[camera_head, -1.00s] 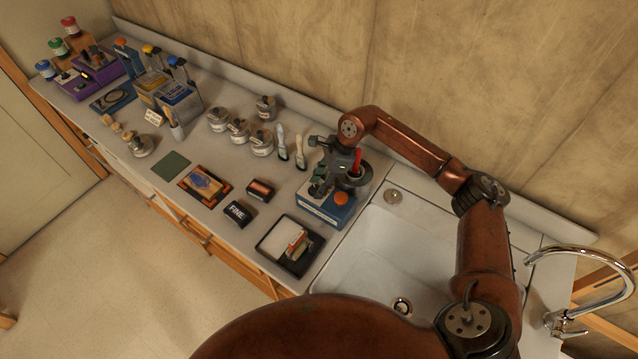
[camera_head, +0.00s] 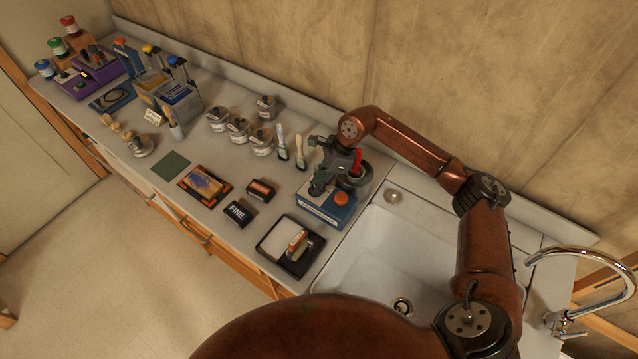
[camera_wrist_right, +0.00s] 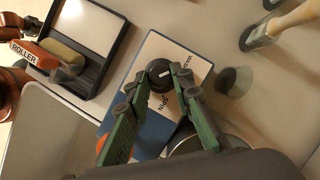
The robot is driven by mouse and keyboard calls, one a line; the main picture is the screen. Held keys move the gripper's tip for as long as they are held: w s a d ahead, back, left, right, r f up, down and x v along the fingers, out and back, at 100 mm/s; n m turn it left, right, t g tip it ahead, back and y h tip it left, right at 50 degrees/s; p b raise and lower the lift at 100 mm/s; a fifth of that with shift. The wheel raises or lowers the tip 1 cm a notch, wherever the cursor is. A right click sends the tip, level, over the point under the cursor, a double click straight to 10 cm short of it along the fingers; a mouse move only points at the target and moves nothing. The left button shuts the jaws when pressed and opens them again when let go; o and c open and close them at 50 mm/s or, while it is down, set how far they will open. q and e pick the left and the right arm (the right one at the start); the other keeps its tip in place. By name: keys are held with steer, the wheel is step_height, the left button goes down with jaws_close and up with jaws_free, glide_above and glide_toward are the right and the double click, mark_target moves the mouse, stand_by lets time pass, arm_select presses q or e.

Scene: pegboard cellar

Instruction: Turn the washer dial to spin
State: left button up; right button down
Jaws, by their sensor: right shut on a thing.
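The washer is a small blue and white box (camera_head: 322,211) on the counter by the sink, with an orange knob (camera_head: 341,198) on its top. In the right wrist view its pale top (camera_wrist_right: 148,60) bears printed words, one reading "Spin" below the dial. The dark round dial (camera_wrist_right: 158,68) carries a short light mark. My right gripper (camera_head: 318,188) comes down on the washer from above. In the wrist view its green fingers (camera_wrist_right: 168,77) are shut on the dial from both sides and partly hide it. My left gripper is out of view.
The sink (camera_head: 378,255) and tap (camera_head: 570,262) are to the right. A black tray (camera_head: 303,262) with a roller sits in front of the washer. Brushes (camera_head: 299,152) and lidded pots (camera_head: 238,130) stand behind and left. A black "FINE" block (camera_head: 239,213) lies left.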

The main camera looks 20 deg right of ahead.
steer(key=shift+m, duration=0.8)
steer(key=m, duration=0.1)
steer(key=m+t, duration=0.1)
steer(key=m+t+h, duration=0.1)
steer(key=m, duration=0.1)
steer(key=shift+s+a+p, duration=0.1)
steer(key=shift+s+p, duration=0.15)
steer(key=shift+p, duration=0.1)
steer(key=m, duration=0.2)
steer(key=m+t+h, duration=0.1)
steer(key=m, duration=0.1)
steer(key=shift+a+m, duration=0.2)
steer(key=shift+m, duration=0.2)
steer(key=m+h, duration=0.1)
steer(key=m, duration=0.1)
steer(key=m+h+b, duration=0.1)
steer(key=m, duration=0.1)
steer(key=m+b, duration=0.1)
steer(key=m, duration=0.1)
steer(key=shift+s+a+f+t+h, duration=0.1)
steer(key=shift+a+t+h, duration=0.2)
steer(key=shift+t+h, duration=0.1)
steer(key=m+h, duration=0.1)
steer(key=m, duration=0.1)
steer(key=m+b, duration=0.1)
steer(key=m, duration=0.2)
steer(key=shift+a+h, duration=0.15)
steer(key=shift+h, duration=0.25)
steer(key=shift+g, duration=0.3)
